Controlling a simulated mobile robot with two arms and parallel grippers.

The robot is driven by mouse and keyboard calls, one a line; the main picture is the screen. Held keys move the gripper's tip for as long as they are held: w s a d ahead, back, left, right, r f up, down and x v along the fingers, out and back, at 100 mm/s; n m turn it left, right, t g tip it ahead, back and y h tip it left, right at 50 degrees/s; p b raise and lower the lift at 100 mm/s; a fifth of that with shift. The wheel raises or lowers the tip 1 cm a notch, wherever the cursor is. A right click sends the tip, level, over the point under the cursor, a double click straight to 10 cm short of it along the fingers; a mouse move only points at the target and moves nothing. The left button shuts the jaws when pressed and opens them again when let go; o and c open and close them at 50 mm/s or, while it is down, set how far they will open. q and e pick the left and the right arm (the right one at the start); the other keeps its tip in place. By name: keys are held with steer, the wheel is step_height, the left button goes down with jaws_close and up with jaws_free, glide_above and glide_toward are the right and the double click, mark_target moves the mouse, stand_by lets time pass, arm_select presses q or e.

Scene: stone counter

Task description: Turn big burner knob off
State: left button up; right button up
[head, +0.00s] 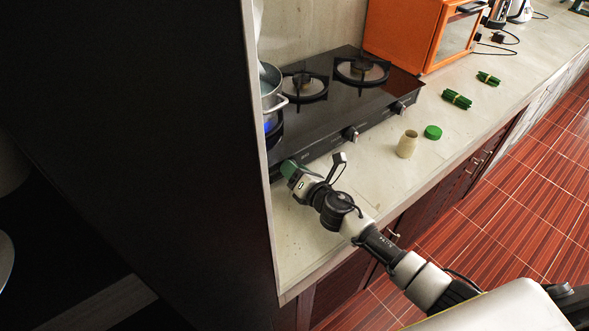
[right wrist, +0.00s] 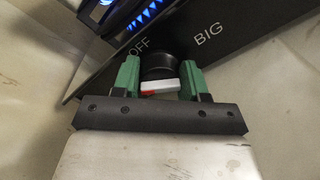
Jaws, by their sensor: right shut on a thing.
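In the right wrist view, the burner knob (right wrist: 158,68) sits on the black front panel of the stove, between the labels OFF and BIG. It is dark with a light bar that has a red mark. The green fingers of my right gripper (right wrist: 160,80) are on either side of the knob and shut on it. In the head view, my right gripper (head: 288,170) is at the near left end of the cooktop (head: 335,118), where the knob is hidden. A blue flame (head: 268,126) burns under a pot (head: 271,90); blue flame also shows at the top of the wrist view (right wrist: 145,14). My left gripper is not in view.
Two more knobs (head: 351,133) are on the cooktop front. A beige jar (head: 407,144), a green lid (head: 433,132) and green bundles (head: 457,98) lie on the counter. An orange oven (head: 408,32) stands behind. A tall dark panel (head: 150,120) blocks the left.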

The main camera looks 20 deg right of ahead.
steer(key=m, duration=0.5)
steer(key=shift+p, duration=0.35)
steer(key=m+y, duration=0.1)
steer(key=m, duration=0.4)
steer(key=shift+f+m+p, duration=0.15)
steer(key=shift+m+p, duration=0.15)
steer(key=shift+p, duration=0.1)
steer(key=o, duration=0.9)
steer(key=shift+c, duration=0.2)
steer(key=shift+w+d, duration=0.1)
